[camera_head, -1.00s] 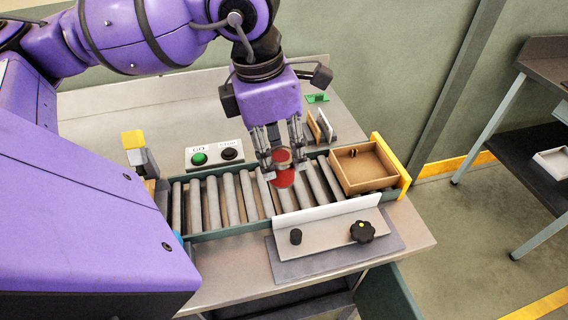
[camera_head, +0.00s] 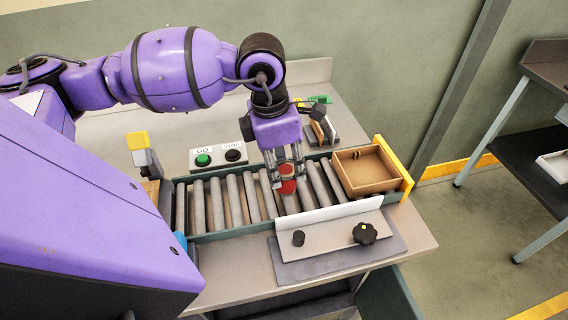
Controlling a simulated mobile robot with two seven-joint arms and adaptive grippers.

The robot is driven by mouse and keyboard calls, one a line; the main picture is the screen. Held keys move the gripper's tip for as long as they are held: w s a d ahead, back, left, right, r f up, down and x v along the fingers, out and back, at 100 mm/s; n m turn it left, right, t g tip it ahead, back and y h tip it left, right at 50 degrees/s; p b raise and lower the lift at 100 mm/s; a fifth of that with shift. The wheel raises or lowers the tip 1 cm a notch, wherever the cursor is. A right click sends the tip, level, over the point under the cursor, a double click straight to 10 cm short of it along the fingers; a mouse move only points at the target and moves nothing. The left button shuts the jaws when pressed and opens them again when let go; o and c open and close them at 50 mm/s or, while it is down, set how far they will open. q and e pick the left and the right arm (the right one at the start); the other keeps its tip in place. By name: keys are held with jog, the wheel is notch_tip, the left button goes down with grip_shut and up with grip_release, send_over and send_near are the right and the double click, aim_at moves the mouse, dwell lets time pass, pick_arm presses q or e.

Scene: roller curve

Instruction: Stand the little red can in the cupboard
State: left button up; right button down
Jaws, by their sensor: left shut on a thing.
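The little red can (camera_head: 287,187) is between the fingers of my left gripper (camera_head: 285,178), over the right half of the roller conveyor. The gripper points down and is shut on the can; its fingers cover part of the can's sides. I cannot tell whether the can's base touches the rollers. My right gripper is not in view. I cannot clearly make out a cupboard; a dark green panel (camera_head: 390,295) and a dark space show below the table's front edge.
The roller conveyor (camera_head: 215,204) has a white guide plate (camera_head: 328,211) with black knobs in front. A wooden tray (camera_head: 366,171) sits at its right end by a yellow stop. GO and STOP buttons (camera_head: 218,157) stand behind. A dark shelf unit (camera_head: 540,130) stands far right.

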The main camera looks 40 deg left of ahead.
pick_arm(q)
jog(key=shift+f, duration=0.25)
jog(key=o, duration=1.2)
jog(key=shift+r, duration=0.1)
jog(key=shift+o, duration=0.2)
